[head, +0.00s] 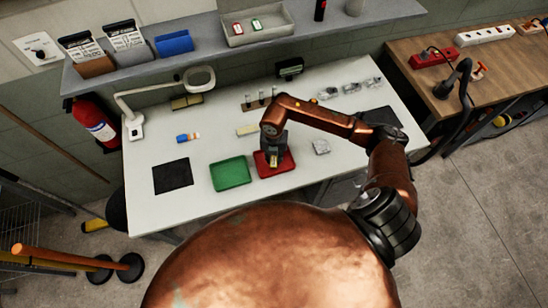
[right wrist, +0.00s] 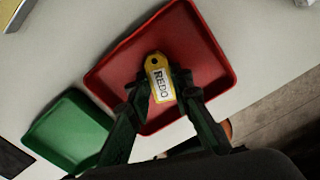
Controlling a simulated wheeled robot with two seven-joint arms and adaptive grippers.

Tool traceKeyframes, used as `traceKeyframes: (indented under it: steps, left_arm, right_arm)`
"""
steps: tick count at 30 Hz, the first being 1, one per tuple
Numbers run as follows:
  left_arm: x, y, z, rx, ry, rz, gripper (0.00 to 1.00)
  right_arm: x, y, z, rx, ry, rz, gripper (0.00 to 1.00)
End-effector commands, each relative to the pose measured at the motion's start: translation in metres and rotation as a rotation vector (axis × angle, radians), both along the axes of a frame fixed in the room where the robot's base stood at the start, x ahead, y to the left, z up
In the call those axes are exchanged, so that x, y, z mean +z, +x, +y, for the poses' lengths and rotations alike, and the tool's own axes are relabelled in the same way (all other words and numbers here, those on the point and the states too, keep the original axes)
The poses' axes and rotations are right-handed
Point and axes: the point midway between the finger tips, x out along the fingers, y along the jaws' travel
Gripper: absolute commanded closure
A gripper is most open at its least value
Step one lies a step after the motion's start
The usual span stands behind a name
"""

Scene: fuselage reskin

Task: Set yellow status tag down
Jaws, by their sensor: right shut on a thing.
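The yellow status tag (right wrist: 160,80) has a white label reading REDO and a hole at one end. In the right wrist view it sits between the fingertips of my right gripper (right wrist: 163,88), which is shut on it. The tag is over the red tray (right wrist: 195,30); I cannot tell whether it touches the tray floor. In the head view my right gripper (head: 273,158) points down at the red tray (head: 288,165), with the tag (head: 273,161) small beneath it. The green tray (head: 231,173) is empty, just left of the red one. My left gripper is not in view.
A black mat (head: 172,176) lies left on the white table (head: 210,205). A magnifier lamp (head: 135,127) stands at its back left. A shelf (head: 205,50) runs above the table's back.

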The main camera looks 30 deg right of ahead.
Motion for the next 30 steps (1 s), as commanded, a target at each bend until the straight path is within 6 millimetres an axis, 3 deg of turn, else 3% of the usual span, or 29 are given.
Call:
traceKeyframes:
  steps: [5, 6, 13, 23, 30]
  left_arm:
    - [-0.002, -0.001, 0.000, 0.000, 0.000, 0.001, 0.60]
    - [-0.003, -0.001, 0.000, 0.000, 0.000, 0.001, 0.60]
    - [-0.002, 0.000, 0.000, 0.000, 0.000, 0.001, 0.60]
    - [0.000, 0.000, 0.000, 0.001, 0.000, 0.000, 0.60]
    - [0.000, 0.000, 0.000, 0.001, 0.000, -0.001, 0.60]
  right_arm:
    - [-0.003, 0.000, 0.000, 0.000, -0.001, 0.001, 0.93]
    - [-0.004, 0.000, 0.000, 0.000, -0.001, 0.001, 0.80]
    - [-0.003, 0.000, 0.000, -0.001, 0.000, 0.000, 0.64]
    - [0.000, 0.000, 0.000, -0.001, 0.000, 0.000, 0.63]
    - [0.034, 0.002, 0.000, 0.001, 0.000, -0.005, 0.63]
